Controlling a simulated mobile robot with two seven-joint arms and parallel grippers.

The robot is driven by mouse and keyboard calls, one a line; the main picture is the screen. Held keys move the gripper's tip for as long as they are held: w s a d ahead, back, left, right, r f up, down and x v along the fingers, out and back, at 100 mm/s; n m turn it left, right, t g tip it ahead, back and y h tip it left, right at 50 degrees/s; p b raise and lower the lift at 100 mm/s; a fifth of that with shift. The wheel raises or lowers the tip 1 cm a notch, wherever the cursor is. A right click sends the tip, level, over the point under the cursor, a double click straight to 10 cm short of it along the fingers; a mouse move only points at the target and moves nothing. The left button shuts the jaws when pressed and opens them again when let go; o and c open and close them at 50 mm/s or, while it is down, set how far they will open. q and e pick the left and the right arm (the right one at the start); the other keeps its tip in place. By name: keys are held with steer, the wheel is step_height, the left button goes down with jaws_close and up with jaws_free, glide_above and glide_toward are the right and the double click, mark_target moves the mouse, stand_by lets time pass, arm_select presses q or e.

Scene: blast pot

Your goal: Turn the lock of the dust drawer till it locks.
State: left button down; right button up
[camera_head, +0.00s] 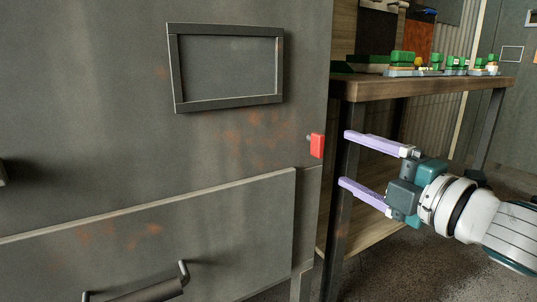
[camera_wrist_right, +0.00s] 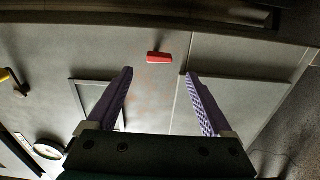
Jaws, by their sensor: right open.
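The lock is a small red tab (camera_head: 317,145) on the right edge of the grey cabinet front, just above the dust drawer (camera_head: 200,235). The drawer front has a bar handle (camera_head: 150,290) at the bottom of the head view. My right gripper (camera_head: 343,158) is open, its two purple fingers pointing left towards the red tab, with a gap between them and it. In the right wrist view the red tab (camera_wrist_right: 159,57) lies ahead of the open fingers (camera_wrist_right: 158,73), between their lines, with nothing held. My left gripper is not in view.
An empty framed plate (camera_head: 228,68) is on the cabinet above the drawer. A wooden-topped bench (camera_head: 430,86) with a dark metal leg stands right behind my right gripper, bearing green and white items (camera_head: 455,66).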

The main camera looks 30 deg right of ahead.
steer(key=shift+s+d, duration=0.1)
steer(key=shift+s, duration=1.5)
steer(key=s+a+r+m+g+h+p, duration=0.1)
steer(key=s+r+m+g+h+p, duration=0.15)
steer(key=r+m+p, duration=0.55)
steer(key=s+a+r+m+g+h+p, duration=0.1)
steer(key=s+r+m+g+h+p, duration=0.3)
steer(key=p, duration=0.8)
steer(key=s+a+r+m+g+y+p, duration=0.2)
steer(key=s+a+r+g+y+p, duration=0.15)
steer(key=s+a+r+p, duration=0.6)
steer(key=s+a+r+m+g+y+p, duration=0.2)
steer(key=s+a+r+m+g+p, duration=0.3)
steer(key=r+p, duration=0.9)
step_height(320, 180, up, 31)
steer(key=d+n+p, duration=0.2)
steer(key=p, duration=3.3)
steer(key=shift+s+d+r+t, duration=0.15)
steer(key=shift+s+d+t, duration=0.15)
steer(key=shift+s+d, duration=0.1)
